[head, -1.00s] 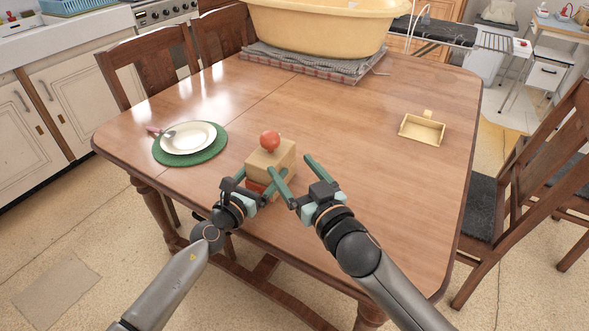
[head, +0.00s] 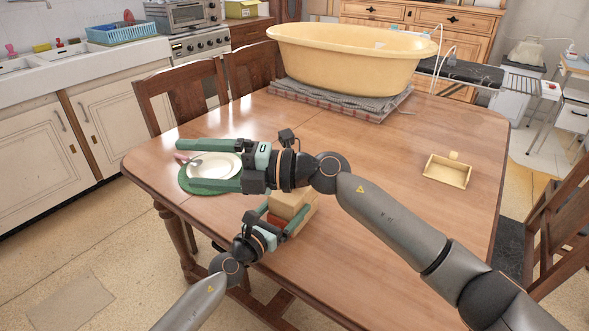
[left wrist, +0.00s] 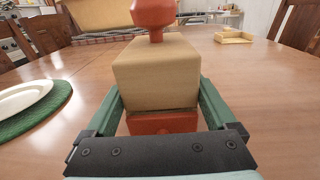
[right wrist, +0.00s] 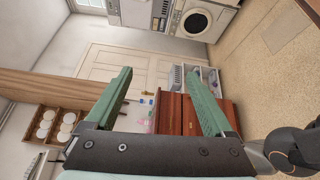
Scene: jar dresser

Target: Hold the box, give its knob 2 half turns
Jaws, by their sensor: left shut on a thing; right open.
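A wooden box (head: 290,203) with a tan upper part and a red-orange lower part stands at the near side of the table. My left gripper (head: 283,216) is shut on it, with one green finger along each side, as the left wrist view shows. The red knob (left wrist: 153,14) sits on top of the box in the left wrist view; my right arm hides it in the head view. My right gripper (head: 186,165) is open and empty. It points left, and its fingers pass in front of the white plate (head: 223,163) in the head view, apparently above the table.
The plate lies on a green round mat (head: 193,183) at the table's left. A small tan tray (head: 446,172) lies at the right. A large yellow tub (head: 345,62) stands at the back on a folded cloth.

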